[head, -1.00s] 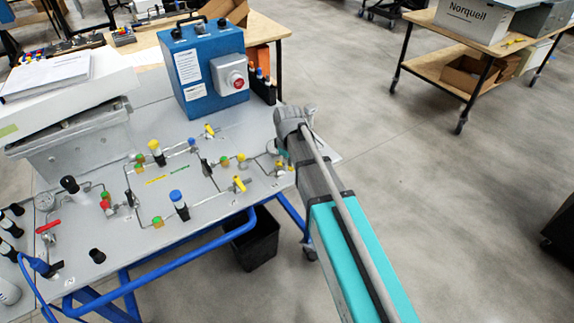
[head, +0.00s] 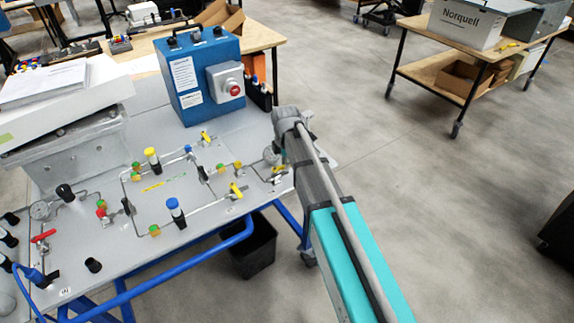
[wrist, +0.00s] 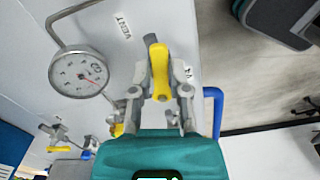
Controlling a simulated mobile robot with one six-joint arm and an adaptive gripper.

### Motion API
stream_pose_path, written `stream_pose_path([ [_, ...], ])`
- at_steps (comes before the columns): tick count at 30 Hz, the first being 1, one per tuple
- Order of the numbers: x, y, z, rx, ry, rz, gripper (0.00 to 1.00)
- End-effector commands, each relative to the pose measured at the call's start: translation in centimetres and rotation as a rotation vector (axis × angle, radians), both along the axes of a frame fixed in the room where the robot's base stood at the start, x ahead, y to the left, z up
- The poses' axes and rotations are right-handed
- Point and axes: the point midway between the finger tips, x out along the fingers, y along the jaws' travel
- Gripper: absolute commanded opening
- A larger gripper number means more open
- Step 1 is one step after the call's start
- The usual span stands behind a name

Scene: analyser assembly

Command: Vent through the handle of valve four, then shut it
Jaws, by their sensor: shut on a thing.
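In the wrist view my gripper (wrist: 160,92) is shut on a yellow valve handle (wrist: 159,62), one finger on each side of it. The handle runs up the picture between the fingers. A label reading VENT (wrist: 122,26) lies above and to the left of it. The label at the right of the handle is mostly hidden, so I cannot read the valve's number. In the head view my arm reaches to the right end of the grey panel (head: 110,262). There my wrist and arm hide most of the gripper.
A round gauge (wrist: 77,72) sits close left of my gripper. Other yellow-handled valves (head: 237,190) and thin pipes cover the panel. A blue box with a red button (head: 190,100) stands behind. A blue rail (head: 160,274) runs along the front edge. Open floor lies right.

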Motion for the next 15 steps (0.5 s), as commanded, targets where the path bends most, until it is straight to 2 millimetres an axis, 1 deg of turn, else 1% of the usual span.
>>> stream_pose_path([
  [1,0.59,-0.12,0.04,-0.005,-0.007,0.034,0.00],
  [6,0.99,0.06,0.04,-0.005,-0.007,0.142,0.00],
  [15,1.30,0.24,0.05,-0.006,-0.008,0.232,0.00],
])
